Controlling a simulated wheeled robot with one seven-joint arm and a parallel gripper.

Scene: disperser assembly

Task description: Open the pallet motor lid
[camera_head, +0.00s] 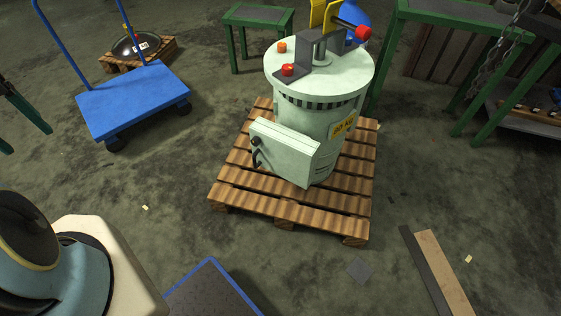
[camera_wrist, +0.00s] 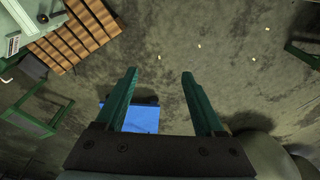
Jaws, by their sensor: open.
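The pale green motor (camera_head: 305,125) stands upright on a wooden pallet (camera_head: 290,212) in the middle of the head view. Its round top lid (camera_head: 320,75) lies flat on the body and looks closed. A pale box with a dark handle sticks out of its front side. In the wrist view, the pallet (camera_wrist: 85,32) and a bit of the pale machine (camera_wrist: 18,22) show at the upper left. My gripper (camera_wrist: 159,75) is open, with nothing between its green fingers. It also shows at the left edge of the head view (camera_head: 29,140), well apart from the motor.
A blue trolley (camera_head: 135,100) stands left of the pallet and also shows below my fingers (camera_wrist: 140,116). Green tables (camera_head: 258,15) stand behind and at the right (camera_head: 465,20). A plank (camera_head: 444,275) lies at the lower right.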

